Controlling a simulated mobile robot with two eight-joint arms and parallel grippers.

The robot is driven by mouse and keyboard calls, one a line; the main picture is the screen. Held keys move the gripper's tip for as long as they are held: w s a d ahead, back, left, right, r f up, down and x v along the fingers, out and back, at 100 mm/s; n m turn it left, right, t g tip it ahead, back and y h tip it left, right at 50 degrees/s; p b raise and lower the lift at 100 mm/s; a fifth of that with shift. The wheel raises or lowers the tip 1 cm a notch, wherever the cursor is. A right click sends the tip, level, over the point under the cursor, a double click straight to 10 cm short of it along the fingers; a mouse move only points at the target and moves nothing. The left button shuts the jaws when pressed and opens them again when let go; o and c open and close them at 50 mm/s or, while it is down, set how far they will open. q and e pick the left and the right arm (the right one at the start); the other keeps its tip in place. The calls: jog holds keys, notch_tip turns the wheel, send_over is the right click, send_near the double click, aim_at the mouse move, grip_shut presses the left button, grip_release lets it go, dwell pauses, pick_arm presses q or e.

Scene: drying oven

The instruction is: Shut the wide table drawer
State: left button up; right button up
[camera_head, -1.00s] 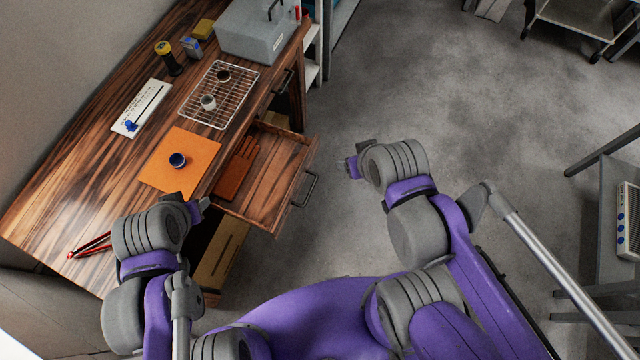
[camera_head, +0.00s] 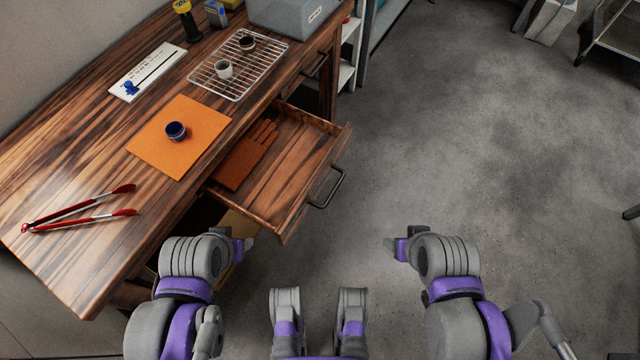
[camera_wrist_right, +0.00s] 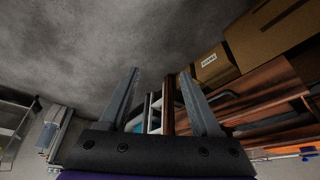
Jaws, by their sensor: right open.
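The wide table drawer (camera_head: 292,178) is pulled out from the wooden table, with its dark bar handle (camera_head: 327,187) facing the open floor. A folded orange-brown cloth or glove (camera_head: 247,155) lies in it. My left gripper (camera_head: 248,244) is below the drawer's near corner in the picture, apart from the handle; its fingers are too small to read. My right gripper (camera_head: 389,243) is over the floor, right of and below the handle in the picture. In the right wrist view, its two fingers (camera_wrist_right: 164,98) are spread with nothing held between them.
The wooden table (camera_head: 60,185) carries red tongs (camera_head: 85,213), an orange mat (camera_head: 150,150) with a blue cup (camera_head: 176,131), a wire rack (camera_head: 265,75) and a grey box (camera_head: 290,15). Cardboard boxes (camera_wrist_right: 265,38) show in the right wrist view. The floor right of the drawer is clear.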

jog(key=shift+w+a+r, duration=0.1)
jog(key=shift+w, duration=0.05)
jog(key=shift+c, duration=1.2)
jog(key=w+m+y, duration=0.1)
jog(key=w+a+m+y, duration=0.1)
jog(key=w, duration=0.1)
jog(key=w+a+r+m+g+y, duration=0.1)
jog(key=w, duration=0.1)
jog(key=shift+w+b, duration=0.15)
jog(key=shift+b, duration=0.2)
grip_shut()
jog(key=m+t+y+b, duration=0.1)
jog(key=m+y+b, duration=0.2)
jog(key=y+b, duration=0.15)
send_near(329, 162)
notch_tip(329, 162, down, 5)
jog(key=shift+w+a+y, duration=0.35)
jog(key=shift+w+a, duration=0.35)
jog(key=shift+a, duration=0.25)
jog(key=shift+w+a, duration=0.4)
jog(key=shift+a, duration=0.25)
